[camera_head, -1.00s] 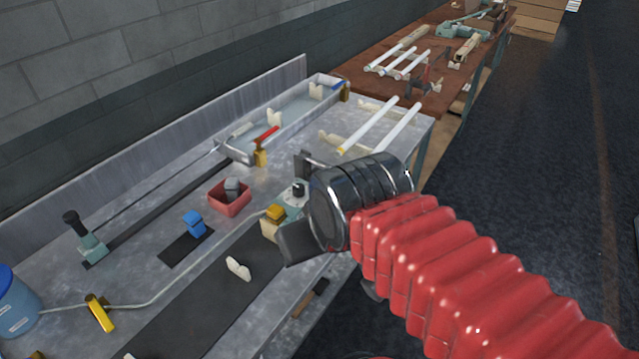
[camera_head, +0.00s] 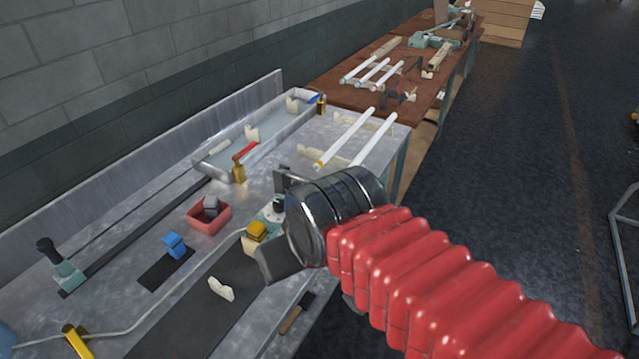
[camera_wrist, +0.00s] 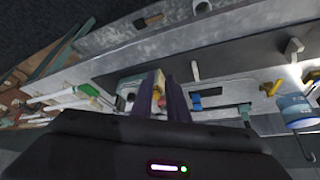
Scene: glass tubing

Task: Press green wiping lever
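A teal-green lever with an upright black handle (camera_head: 62,262) stands on the metal bench at the far left of the head view. Teal-green also shows at its likely counterpart (camera_wrist: 245,113) in the wrist view, right of the fingers. My gripper (camera_head: 273,226) is above the bench's near edge, well to the right of this lever and apart from it. Its two dark fingers are spread and hold nothing. In the wrist view the fingers (camera_wrist: 160,90) have a small yellow part seen between them, below. Another teal fixture with a black knob (camera_head: 277,204) is partly hidden by my gripper.
A yellow block (camera_head: 257,230) is close to the fingers. A trough with a red-handled valve (camera_head: 243,155) and white tubes (camera_head: 346,137) are farther back. Open floor is right.

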